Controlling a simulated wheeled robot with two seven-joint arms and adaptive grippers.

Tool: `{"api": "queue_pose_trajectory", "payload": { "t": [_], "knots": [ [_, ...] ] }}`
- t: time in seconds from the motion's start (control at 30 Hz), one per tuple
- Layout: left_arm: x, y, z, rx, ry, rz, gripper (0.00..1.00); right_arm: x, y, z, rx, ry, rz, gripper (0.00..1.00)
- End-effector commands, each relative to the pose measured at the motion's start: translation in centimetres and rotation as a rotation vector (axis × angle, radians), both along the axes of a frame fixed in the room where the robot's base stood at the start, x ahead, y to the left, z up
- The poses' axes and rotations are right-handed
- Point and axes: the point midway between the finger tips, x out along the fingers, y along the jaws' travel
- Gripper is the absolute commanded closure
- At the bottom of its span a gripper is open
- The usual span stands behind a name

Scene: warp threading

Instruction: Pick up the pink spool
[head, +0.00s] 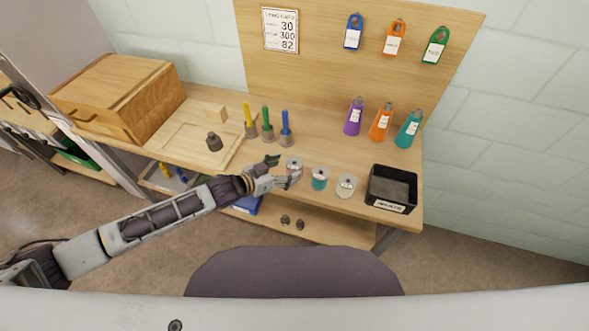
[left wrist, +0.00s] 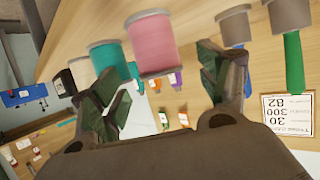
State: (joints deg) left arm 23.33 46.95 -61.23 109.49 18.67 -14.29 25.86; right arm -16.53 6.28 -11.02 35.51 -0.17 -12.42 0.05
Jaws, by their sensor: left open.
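The pink spool (left wrist: 153,45) stands between and beyond the open fingers of my left gripper (left wrist: 165,90) in the left wrist view. It has pink thread and pale grey flanges. In the head view the pink spool (head: 294,164) is partly hidden by my left gripper (head: 284,172), which is at its near left side. The fingers look clear of the spool, though contact is hard to tell. A teal spool (head: 320,179) and a white spool (head: 346,187) stand in a row to its right. My right gripper is not in view.
A black tray (head: 410,188) is at the table's right end. Yellow, green and blue handled tools (head: 267,124) stand behind the spools. Purple, orange and teal bottles (head: 380,124) stand further back. A shallow wooden tray (head: 232,143) and a wooden box (head: 117,96) are left.

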Motion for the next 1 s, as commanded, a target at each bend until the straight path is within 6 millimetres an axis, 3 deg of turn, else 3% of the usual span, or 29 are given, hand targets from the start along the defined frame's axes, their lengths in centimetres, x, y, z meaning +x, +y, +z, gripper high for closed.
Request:
{"api": "queue_pose_trajectory", "payload": {
  "t": [0.53,1.0],
  "knots": [
    [2.6,-3.2,-1.2,-0.001,0.000,-0.001,0.24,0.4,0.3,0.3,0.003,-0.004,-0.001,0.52],
    [2.9,-3.5,-1.4,0.000,0.000,0.000,0.24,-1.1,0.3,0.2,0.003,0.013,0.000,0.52]
  ]
}}
